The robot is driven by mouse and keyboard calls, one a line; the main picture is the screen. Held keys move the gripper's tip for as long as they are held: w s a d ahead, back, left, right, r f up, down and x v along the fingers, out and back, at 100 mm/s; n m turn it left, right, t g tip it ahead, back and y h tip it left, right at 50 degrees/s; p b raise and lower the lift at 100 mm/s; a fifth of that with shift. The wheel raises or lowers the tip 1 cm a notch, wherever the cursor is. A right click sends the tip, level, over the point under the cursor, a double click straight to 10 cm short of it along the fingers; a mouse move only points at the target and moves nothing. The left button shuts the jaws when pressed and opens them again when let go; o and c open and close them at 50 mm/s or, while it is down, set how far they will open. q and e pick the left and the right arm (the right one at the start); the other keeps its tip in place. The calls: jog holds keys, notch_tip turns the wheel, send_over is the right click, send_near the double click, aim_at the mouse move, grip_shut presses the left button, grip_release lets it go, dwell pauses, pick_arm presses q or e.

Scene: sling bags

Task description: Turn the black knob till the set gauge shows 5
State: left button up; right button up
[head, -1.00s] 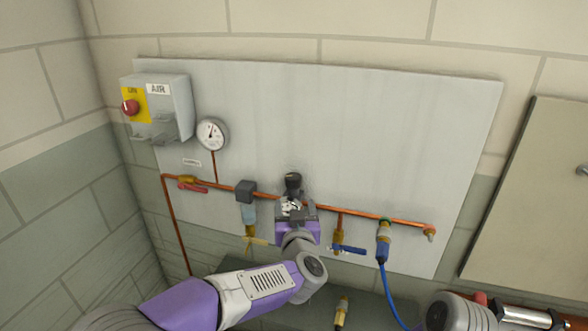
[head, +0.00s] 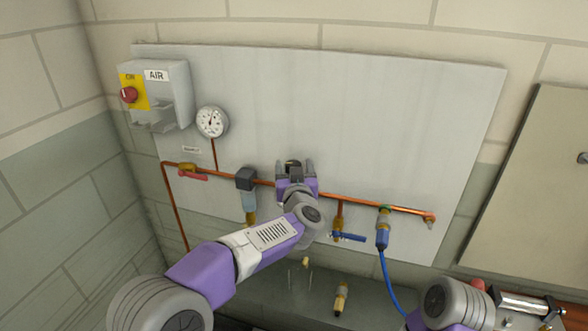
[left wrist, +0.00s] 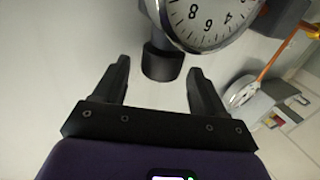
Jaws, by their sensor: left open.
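The black knob (left wrist: 162,62) shows in the left wrist view as a short dark cylinder under a white dial. My left gripper (left wrist: 159,66) is open, with one finger on either side of the knob and gaps between. The dial close above the knob, a gauge (left wrist: 205,22), shows 4, 6 and 8; its upper part is cut off and I cannot make out its needle. In the head view my left gripper (head: 294,166) is at the pipe in the panel's middle, mostly hiding knob and gauge. My right gripper is not in view; part of its arm shows at lower right.
A copper pipe (head: 370,206) carries a filter (head: 247,190), a red-handled valve (head: 190,173), a blue-handled valve (head: 347,237) and a blue hose (head: 391,282).

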pick_arm(q)
jog(key=shift+c, duration=0.3)
jog(key=c, duration=1)
jog(key=shift+a, duration=0.1)
